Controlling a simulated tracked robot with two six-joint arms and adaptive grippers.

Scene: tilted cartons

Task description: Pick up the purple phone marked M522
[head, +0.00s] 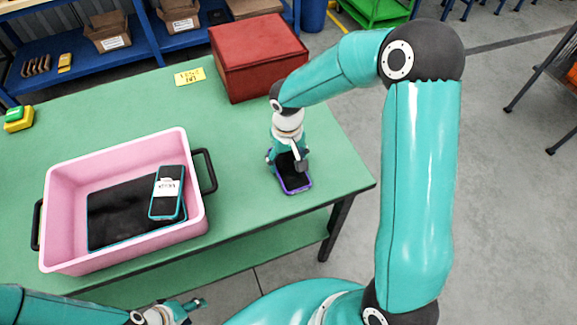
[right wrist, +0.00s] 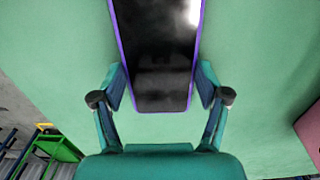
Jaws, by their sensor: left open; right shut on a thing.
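A purple-edged phone with a black screen (head: 294,181) is at the right part of the green table, under my right gripper (head: 288,160). In the right wrist view the phone (right wrist: 157,55) lies between the fingers of my right gripper (right wrist: 161,92), which are shut on its two long sides. No M522 marking is readable on it. I cannot tell whether it touches the table. My left gripper (head: 183,309) is open and empty at the bottom of the head view, in front of the table.
A pink crate (head: 70,187) with black handles stands left on the green table (head: 238,213). It holds a dark tablet (head: 117,213) and a teal-edged phone (head: 165,204) with a white label. A red box (head: 258,55) and yellow sign (head: 189,77) are at the back.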

